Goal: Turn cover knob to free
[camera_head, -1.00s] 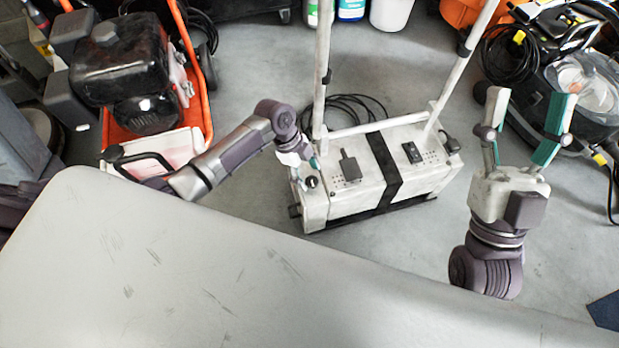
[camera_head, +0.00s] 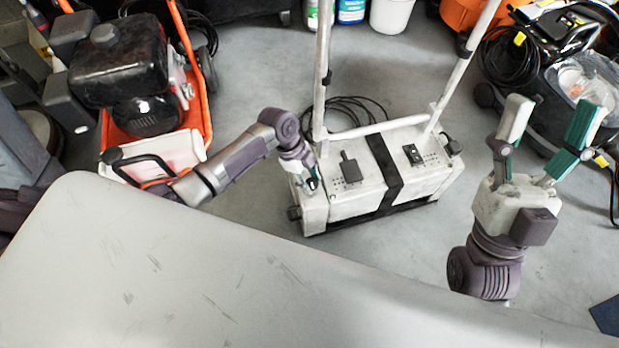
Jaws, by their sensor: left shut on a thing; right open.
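The pale machine (camera_head: 345,211) with a tall tubular handle (camera_head: 319,90) stands on the floor beyond the table. My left gripper (camera_head: 313,183) reaches down onto the top of its left end and is shut on the small dark knob there. The fingers and wrist hide most of that knob, so its turned position cannot be told. My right gripper (camera_head: 548,125) is raised at the right, fingers wide open, empty and apart from the machine.
A grey table (camera_head: 180,260) fills the foreground. A dark lever switch (camera_head: 350,167) and a black strap (camera_head: 384,170) are on the machine's top. A red-framed engine unit (camera_head: 125,70) stands left, a vacuum-like machine (camera_head: 580,80) right.

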